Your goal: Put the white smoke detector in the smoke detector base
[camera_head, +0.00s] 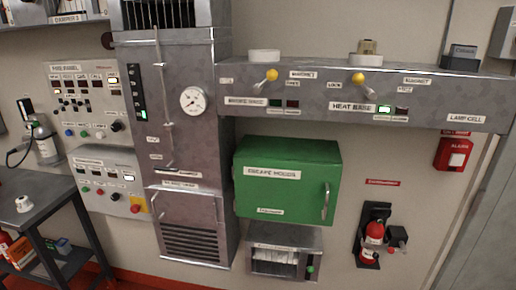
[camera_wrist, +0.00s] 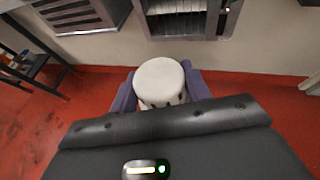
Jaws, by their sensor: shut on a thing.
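The white smoke detector (camera_wrist: 160,80), a round white disc with dark slots low on its side, is between the two purple fingers of my gripper (camera_wrist: 159,92) in the wrist view. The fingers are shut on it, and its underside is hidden. It is held in the air above the red floor. My gripper is not in the head view. A white round base (camera_head: 264,56), which looks like the smoke detector base, sits empty on top of the grey metal shelf, left of centre. A label below it is too blurred to read surely.
A second white base (camera_head: 366,62) holds a brass-coloured piece above the HEAT BASE label. Levers with yellow knobs (camera_head: 272,75) (camera_head: 358,78) stick out of the shelf front. A green cabinet (camera_head: 290,160) hangs below. A dark table (camera_head: 50,208) with a small white object (camera_head: 22,204) stands left.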

